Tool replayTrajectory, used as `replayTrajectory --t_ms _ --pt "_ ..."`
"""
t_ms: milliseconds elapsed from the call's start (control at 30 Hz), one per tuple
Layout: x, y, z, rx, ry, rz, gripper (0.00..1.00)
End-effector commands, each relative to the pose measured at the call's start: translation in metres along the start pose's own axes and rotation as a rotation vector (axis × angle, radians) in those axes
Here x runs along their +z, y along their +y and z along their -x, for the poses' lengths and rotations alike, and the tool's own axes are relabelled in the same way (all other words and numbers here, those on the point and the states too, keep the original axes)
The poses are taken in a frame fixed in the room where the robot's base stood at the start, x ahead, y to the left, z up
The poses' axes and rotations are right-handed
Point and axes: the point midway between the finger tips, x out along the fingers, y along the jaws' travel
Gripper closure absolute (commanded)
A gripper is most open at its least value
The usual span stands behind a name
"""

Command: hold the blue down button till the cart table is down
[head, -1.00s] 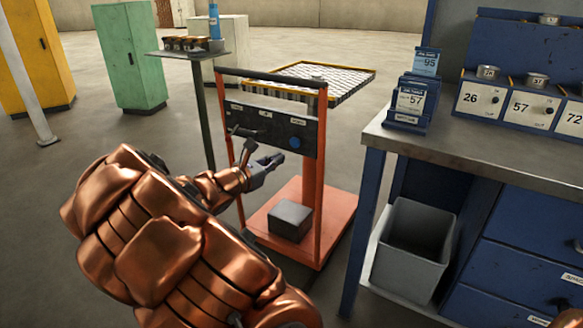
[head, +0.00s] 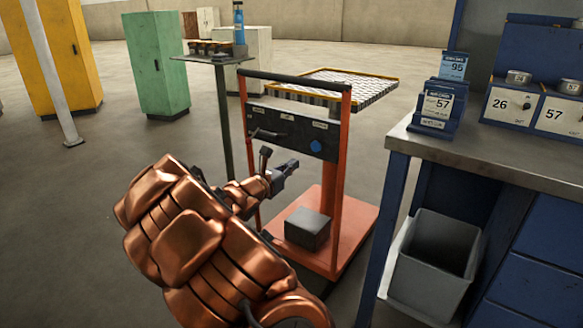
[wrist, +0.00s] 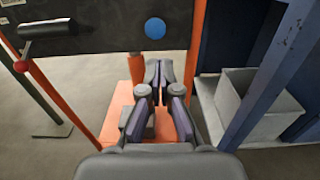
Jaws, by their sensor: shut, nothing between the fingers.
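The blue down button (head: 315,146) is a round disc on the right side of the cart's dark control panel (head: 275,132). It also shows in the wrist view (wrist: 155,28), above my fingertips. The orange-framed cart carries its table (head: 345,85), a yellow-edged tray-like top with a patterned surface, raised near the height of the handle bar. My gripper (head: 291,166) is shut and empty, below and a little left of the button in the head view. In the wrist view my fingers (wrist: 159,68) point forward below the button, apart from it in the picture.
A black lever (wrist: 47,30) sits on the panel's left. A dark box (head: 307,228) rests on the cart's orange base (head: 355,225). The workbench (head: 490,150) and a grey bin (head: 434,265) stand close on the right. A small stand (head: 212,58) is behind left.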

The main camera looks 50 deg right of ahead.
Motion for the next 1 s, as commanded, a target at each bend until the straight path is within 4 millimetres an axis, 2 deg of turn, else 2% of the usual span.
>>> replayTrajectory --t_ms 600,800,1000 --pt "-0.002 -0.001 -0.096 -0.003 0.001 -0.005 1.00" --pt "-0.002 -0.001 -0.112 -0.002 0.002 -0.001 1.00" --pt "-0.001 -0.001 -0.116 -0.002 0.001 0.001 1.00"
